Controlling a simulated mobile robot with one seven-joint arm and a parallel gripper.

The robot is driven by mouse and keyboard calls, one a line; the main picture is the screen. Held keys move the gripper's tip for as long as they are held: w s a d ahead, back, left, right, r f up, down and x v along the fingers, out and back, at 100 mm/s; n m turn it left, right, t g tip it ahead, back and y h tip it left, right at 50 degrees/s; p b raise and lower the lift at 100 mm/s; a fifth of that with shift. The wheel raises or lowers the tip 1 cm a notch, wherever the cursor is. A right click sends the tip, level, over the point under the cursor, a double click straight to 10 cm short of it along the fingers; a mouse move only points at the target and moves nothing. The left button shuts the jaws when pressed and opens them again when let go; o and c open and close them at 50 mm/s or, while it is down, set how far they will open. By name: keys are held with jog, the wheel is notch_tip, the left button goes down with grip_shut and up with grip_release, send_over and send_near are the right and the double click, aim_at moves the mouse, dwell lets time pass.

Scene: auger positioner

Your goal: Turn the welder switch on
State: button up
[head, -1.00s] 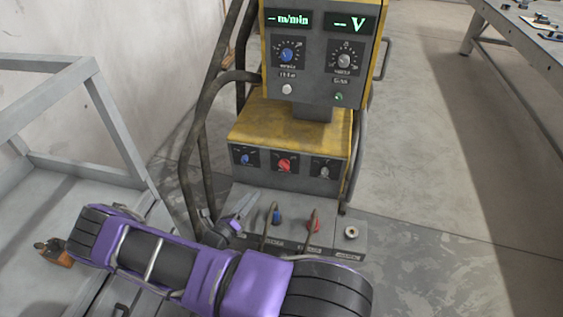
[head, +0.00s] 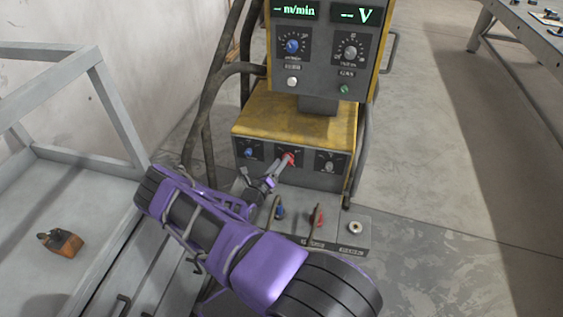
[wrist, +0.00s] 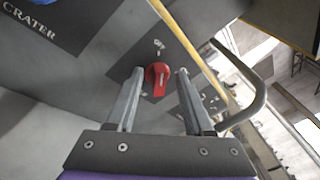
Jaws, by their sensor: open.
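The welder (head: 320,121) is a yellow and grey machine with two lit displays on its upper unit. A red rotary switch (head: 288,158) sits in the middle of the lower unit's front panel, between a blue knob (head: 249,152) and a grey knob (head: 329,166). In the wrist view the red switch (wrist: 158,76) shows on a dark plate, between and just beyond my fingertips. My gripper (head: 282,166) is open in front of the switch, its fingers on either side. In the wrist view my gripper (wrist: 154,74) holds nothing. Whether a finger touches the switch I cannot tell.
Two cables plug in at the welder's base, by a blue connector (head: 280,211) and a red connector (head: 318,218). Thick hoses (head: 212,90) hang on its left. A grey metal frame (head: 115,100) stands left, an orange object (head: 62,242) inside it.

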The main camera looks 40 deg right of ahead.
jog(key=shift+w+d, duration=0.25)
jog(key=shift+d, duration=0.35)
grip_shut()
